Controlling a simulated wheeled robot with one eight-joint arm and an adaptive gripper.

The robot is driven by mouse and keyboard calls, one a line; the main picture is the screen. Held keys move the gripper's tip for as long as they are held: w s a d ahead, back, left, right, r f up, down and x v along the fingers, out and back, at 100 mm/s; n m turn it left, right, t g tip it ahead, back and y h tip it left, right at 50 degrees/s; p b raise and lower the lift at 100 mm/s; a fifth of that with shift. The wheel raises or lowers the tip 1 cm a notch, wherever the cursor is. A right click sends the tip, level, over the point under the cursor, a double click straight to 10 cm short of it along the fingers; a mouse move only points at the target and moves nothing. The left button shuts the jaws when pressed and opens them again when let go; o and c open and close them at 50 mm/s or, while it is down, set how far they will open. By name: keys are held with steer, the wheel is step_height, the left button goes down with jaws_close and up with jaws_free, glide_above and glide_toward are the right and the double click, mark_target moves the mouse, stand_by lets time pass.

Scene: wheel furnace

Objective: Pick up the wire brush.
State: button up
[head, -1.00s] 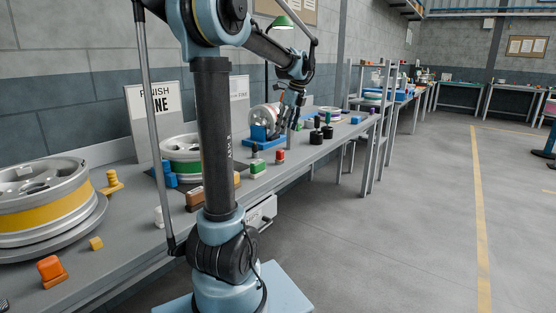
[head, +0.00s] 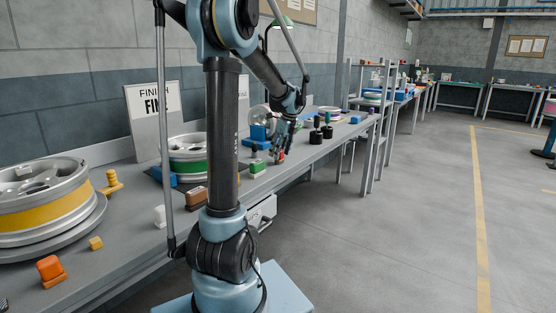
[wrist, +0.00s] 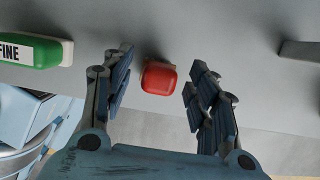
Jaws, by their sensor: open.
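My gripper (head: 277,148) is open above the workbench, its fingers pointing down. In the wrist view, my gripper (wrist: 160,65) has a small red block (wrist: 159,78) showing between its spread fingertips, with a gap on each side. In the head view the red block (head: 281,155) is partly hidden by the fingers. I cannot tell for certain which thing is the wire brush. A brown block (head: 194,196) lies on the bench near my arm column. A green block (head: 258,168) stands left of the gripper; in the wrist view it bears a "FINE" label (wrist: 14,49).
Black knobbed pieces (head: 315,136) stand right of the gripper, and a blue fixture (head: 258,134) behind it. A dark bar (wrist: 298,52) lies at right in the wrist view. Wheels with a green band (head: 187,164) and a yellow band (head: 42,202) stand left. The floor (head: 410,220) is clear.

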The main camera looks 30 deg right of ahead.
steer(key=shift+w+f, duration=0.1)
steer(key=shift+f, duration=0.35)
steer(key=c, duration=1.2)
steer(key=shift+r, duration=0.1)
step_height(320, 180, up, 10)
steer(key=shift+f, duration=0.1)
steer(key=shift+o, duration=0.9)
